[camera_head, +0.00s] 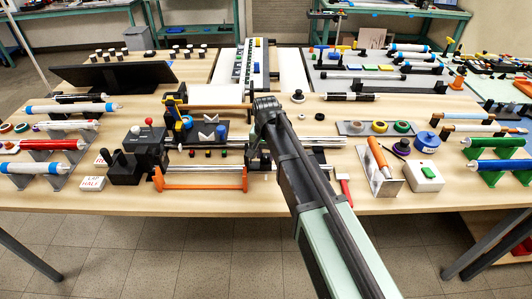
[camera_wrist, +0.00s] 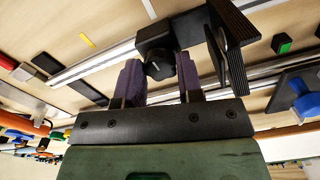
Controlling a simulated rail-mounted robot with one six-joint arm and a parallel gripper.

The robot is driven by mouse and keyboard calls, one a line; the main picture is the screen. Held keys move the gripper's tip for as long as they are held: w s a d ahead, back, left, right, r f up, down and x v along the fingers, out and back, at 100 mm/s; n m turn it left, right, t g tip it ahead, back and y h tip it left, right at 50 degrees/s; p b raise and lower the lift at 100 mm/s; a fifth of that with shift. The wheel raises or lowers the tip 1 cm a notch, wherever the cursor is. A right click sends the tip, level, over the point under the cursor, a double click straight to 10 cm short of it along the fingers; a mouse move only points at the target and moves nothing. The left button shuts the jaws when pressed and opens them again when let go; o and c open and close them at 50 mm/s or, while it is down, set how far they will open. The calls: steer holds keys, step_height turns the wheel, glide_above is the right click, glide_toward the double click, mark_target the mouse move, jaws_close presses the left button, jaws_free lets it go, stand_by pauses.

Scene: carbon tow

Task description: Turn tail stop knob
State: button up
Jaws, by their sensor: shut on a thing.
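The tail stop knob (camera_wrist: 159,69) is a small dark round knob with a light mark on its face, at the upper middle of the wrist view. It sits on the front of a black block (camera_wrist: 155,36) mounted on a silver rail (camera_wrist: 90,64). My gripper (camera_wrist: 160,74) has its two dark padded fingers on either side of the knob, shut on it. In the head view, my gripper (camera_head: 267,104) reaches over the middle of the bench; my arm hides the knob there.
A black ribbed plate (camera_wrist: 230,45) stands close right of the block. In the head view, an orange-handled frame (camera_head: 200,186) and a black machine (camera_head: 135,158) lie left of my arm. A white box with a green button (camera_head: 425,177) stands to the right.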

steer(key=shift+m, duration=0.5)
steer(key=o, duration=0.9)
steer(key=shift+o, duration=0.2)
